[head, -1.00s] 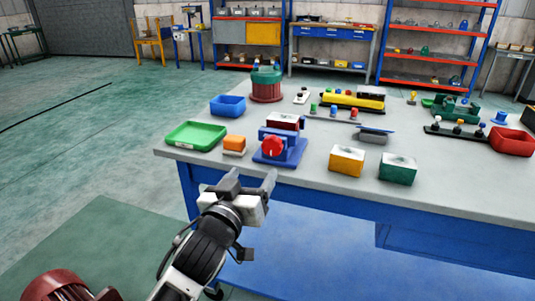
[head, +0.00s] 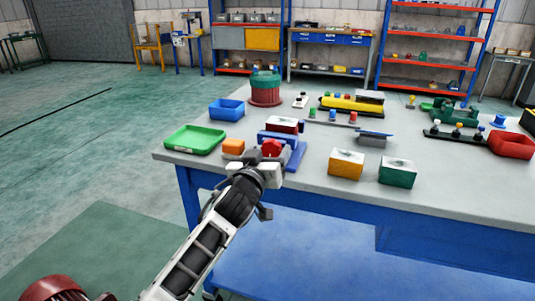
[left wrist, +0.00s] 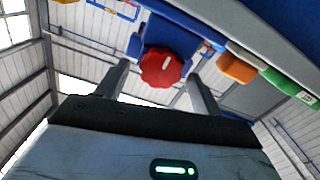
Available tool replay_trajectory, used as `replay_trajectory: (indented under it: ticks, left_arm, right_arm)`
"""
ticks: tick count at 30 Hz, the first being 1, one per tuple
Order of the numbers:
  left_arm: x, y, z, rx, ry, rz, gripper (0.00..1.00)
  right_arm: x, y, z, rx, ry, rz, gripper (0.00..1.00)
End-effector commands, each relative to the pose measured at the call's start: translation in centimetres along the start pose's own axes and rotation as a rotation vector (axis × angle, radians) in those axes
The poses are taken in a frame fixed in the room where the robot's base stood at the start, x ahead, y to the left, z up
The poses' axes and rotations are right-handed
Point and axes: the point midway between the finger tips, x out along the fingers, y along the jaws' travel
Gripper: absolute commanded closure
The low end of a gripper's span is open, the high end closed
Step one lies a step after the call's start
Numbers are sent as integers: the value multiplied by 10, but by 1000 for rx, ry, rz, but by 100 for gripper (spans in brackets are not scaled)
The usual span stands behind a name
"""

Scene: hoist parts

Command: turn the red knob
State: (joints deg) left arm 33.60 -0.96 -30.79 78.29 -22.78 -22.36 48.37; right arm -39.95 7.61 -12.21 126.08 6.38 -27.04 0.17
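The red knob (head: 271,147) sits on the front of a blue fixture (head: 296,158) near the table's front edge. In the left wrist view the red knob (left wrist: 162,68) shows a short white mark and lies between and beyond the two finger tips. My left gripper (left wrist: 160,80) is open, with one finger on each side of the knob in that view; I cannot tell whether they touch it. In the head view my left gripper (head: 262,168) is right in front of the knob and hides its lower part. My right gripper is not in view.
An orange block (head: 233,146) stands just left of the fixture, beside a green tray (head: 195,139) and a blue bin (head: 227,110). A yellow box (head: 346,164) and a green box (head: 397,172) stand to the right. Bare tabletop (head: 450,175) lies further right.

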Motion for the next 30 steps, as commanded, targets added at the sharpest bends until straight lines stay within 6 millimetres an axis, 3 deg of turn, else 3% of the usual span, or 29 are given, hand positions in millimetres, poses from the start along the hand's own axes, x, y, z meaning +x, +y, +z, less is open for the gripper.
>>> replay_trajectory:
  ticks: [1,5,17,30]
  left_arm:
    - [0,0,0,0,0,0,44]
    - [0,0,0,0,0,0,78]
    - [0,0,0,54,-1,0,77]
    - [0,2,-1,394,-1,0,77]
  right_arm:
    - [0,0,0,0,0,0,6]
    - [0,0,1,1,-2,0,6]
    - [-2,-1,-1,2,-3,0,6]
    - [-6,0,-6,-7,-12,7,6]
